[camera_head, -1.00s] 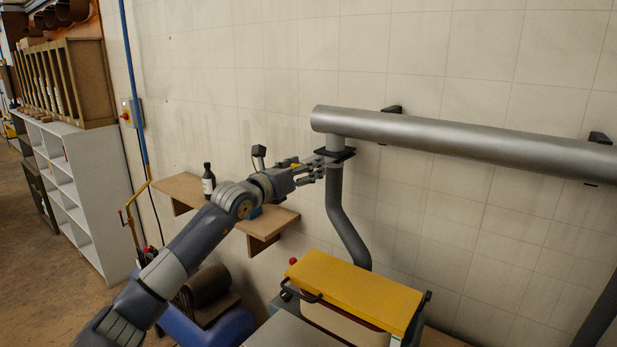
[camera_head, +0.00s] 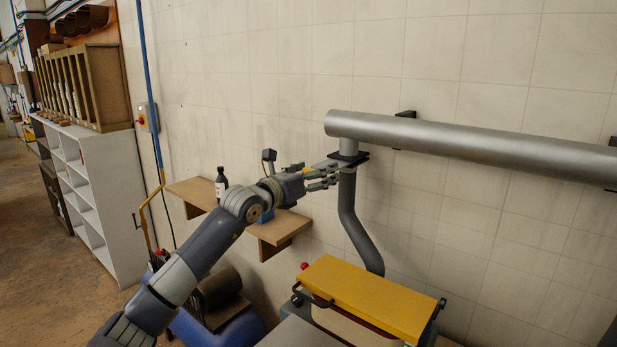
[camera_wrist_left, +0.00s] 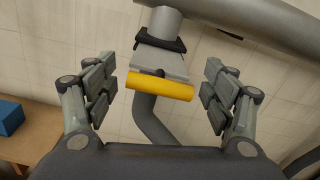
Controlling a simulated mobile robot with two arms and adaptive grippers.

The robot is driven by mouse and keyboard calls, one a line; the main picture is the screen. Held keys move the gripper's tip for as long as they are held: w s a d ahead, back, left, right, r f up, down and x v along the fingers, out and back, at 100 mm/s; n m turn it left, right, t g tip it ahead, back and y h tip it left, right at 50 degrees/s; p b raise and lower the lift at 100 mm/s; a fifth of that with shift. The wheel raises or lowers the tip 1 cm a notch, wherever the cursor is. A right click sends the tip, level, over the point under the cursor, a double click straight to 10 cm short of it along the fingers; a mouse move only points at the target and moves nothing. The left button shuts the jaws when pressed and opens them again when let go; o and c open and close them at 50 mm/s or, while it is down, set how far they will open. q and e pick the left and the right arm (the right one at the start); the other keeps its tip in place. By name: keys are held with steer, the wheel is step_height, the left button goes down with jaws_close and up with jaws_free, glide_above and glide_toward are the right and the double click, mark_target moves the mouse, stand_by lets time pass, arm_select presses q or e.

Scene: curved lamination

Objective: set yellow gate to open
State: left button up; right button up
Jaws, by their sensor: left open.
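The yellow gate handle (camera_wrist_left: 160,87) shows in the left wrist view as a short yellow bar at the near edge of a flat grey plate (camera_wrist_left: 160,62). The plate sits in a dark flange (camera_wrist_left: 160,38) on the grey vertical duct (camera_head: 347,205). My left gripper (camera_wrist_left: 160,92) is open, with one finger on each side of the yellow bar and a gap on both sides. My right gripper is not in view.
A thick horizontal pipe (camera_head: 470,147) runs along the wall just above the flange. A yellow-topped machine (camera_head: 370,298) stands below. A wooden shelf (camera_head: 285,226) with a dark bottle (camera_head: 221,184) is behind my left arm. A blue block (camera_wrist_left: 10,117) lies on the shelf.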

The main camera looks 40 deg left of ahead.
arm_select(q)
steer(key=s+d, duration=0.1)
steer(key=s, duration=1.1)
steer(key=shift+d, duration=0.2)
stand_by(0.4)
